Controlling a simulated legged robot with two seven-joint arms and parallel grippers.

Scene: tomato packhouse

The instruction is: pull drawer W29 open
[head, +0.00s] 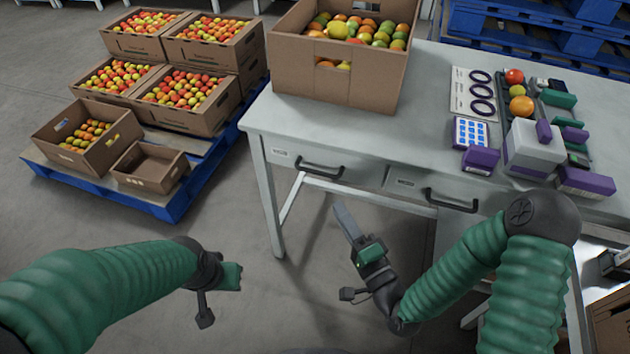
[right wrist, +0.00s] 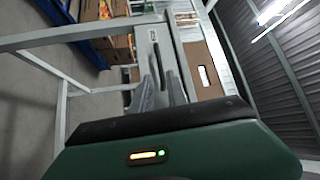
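Two grey drawer fronts sit under the tabletop, each with a small label too small to read, so I cannot tell which is W29. The left drawer (head: 347,177) has a black bar handle (head: 320,170); the right drawer has one too (head: 452,200). Both look closed. My right gripper (head: 343,212) is below and in front of the left drawer. In the right wrist view its fingers (right wrist: 161,88) are apart and empty, pointing at a drawer front (right wrist: 145,45) with the black handle (right wrist: 158,62) ahead between them. My left gripper (head: 232,277) is over the floor; its fingers are unclear.
A cardboard box of tomatoes (head: 340,73) stands on the table (head: 425,125) above the left drawer. Rings, a blue-buttoned device and a white machine (head: 533,149) stand at right. A table leg (head: 266,195) is left of the drawer. Crates sit on a blue pallet (head: 180,207).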

